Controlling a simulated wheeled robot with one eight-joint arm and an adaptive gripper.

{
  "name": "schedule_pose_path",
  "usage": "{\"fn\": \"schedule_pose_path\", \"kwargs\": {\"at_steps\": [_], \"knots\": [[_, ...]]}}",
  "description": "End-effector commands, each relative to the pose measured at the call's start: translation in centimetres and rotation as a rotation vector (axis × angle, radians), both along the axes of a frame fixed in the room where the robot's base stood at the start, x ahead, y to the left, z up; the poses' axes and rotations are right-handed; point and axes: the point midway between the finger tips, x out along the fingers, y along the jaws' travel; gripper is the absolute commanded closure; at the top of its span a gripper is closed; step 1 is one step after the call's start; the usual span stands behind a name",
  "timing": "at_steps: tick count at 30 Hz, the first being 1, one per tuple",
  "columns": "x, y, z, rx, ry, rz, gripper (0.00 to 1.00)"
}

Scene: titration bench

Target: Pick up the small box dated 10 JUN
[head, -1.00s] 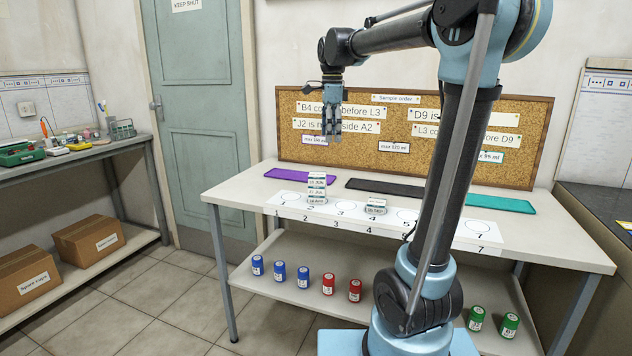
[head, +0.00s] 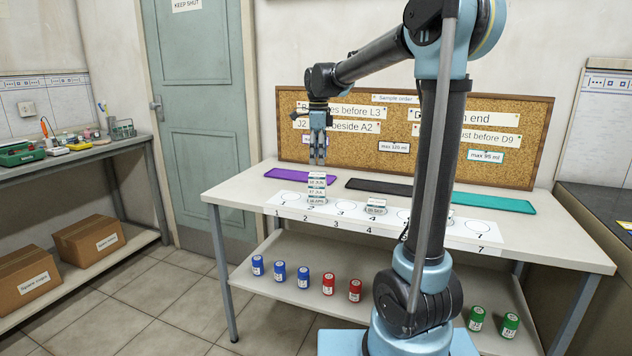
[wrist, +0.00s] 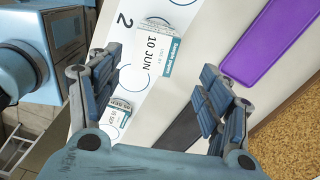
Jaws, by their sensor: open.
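The small box dated 10 JUN (wrist: 152,48) shows its label in the wrist view, between my open fingers. In the head view it appears as the top box (head: 317,179) of a small stack at place 2 on the white numbered strip. Lower boxes (head: 316,195) with other dates are under it. My gripper (head: 318,160) is open and points down just above the stack, apart from it. In the wrist view my gripper (wrist: 158,70) has one finger on each side of the picture, with nothing held.
Another small box (head: 376,207) stands at place 4, and one (head: 450,215) is partly hidden behind my arm. Purple (head: 302,174), black (head: 379,187) and teal (head: 495,203) mats lie behind the strip. A cork board (head: 540,125) stands at the back. Jars fill parts of the lower shelf.

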Motion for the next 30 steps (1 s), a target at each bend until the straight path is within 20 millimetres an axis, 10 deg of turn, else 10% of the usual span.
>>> {"fn": "schedule_pose_path", "kwargs": {"at_steps": [30], "knots": [[-0.5, 0.2, -7.0, 0.0, 0.0, 0.0, 0.31]]}}
